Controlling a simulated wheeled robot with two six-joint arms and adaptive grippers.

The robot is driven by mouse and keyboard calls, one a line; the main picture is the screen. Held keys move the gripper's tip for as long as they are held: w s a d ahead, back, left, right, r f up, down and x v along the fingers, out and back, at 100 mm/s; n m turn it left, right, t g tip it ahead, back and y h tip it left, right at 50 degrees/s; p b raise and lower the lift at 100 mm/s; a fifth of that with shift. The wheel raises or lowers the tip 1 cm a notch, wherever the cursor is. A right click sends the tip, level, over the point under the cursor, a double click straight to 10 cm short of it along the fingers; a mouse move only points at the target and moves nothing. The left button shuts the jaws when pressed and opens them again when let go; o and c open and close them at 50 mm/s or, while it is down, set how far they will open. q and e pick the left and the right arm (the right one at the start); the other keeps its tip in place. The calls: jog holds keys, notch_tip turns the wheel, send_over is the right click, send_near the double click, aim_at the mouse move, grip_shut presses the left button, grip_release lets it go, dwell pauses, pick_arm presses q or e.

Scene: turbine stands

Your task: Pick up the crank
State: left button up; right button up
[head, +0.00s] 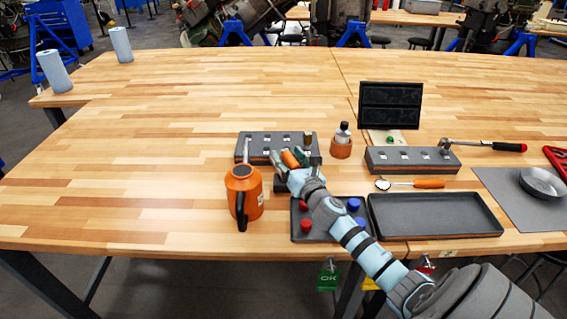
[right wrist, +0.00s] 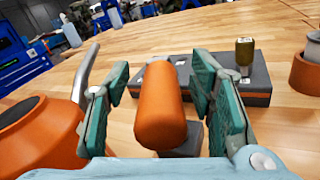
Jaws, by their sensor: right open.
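An orange cylindrical grip (head: 290,158), which looks like the crank's handle, stands by the front of a grey block with slots. In the right wrist view the grip (right wrist: 162,105) is between the two teal finger pads, with a small dark block under its near end. The rest of the crank is hidden. My right gripper (head: 288,162) is open around the grip, with visible gaps on both sides in the right wrist view (right wrist: 160,85). My left gripper is not in view.
An orange oil can (head: 246,193) stands close left of my right gripper. The slotted grey block (head: 262,142) lies just behind. A small tray with red and blue caps (head: 301,229) and an empty tray (head: 435,215) are in front.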

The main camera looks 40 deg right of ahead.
jog(key=shift+w+d, duration=0.25)
jog(key=shift+w, duration=0.35)
jog(key=shift+s+r, duration=0.15)
jog(key=shift+s, duration=0.15)
jog(key=shift+c, duration=1)
jog(key=c, duration=0.3)
grip_shut()
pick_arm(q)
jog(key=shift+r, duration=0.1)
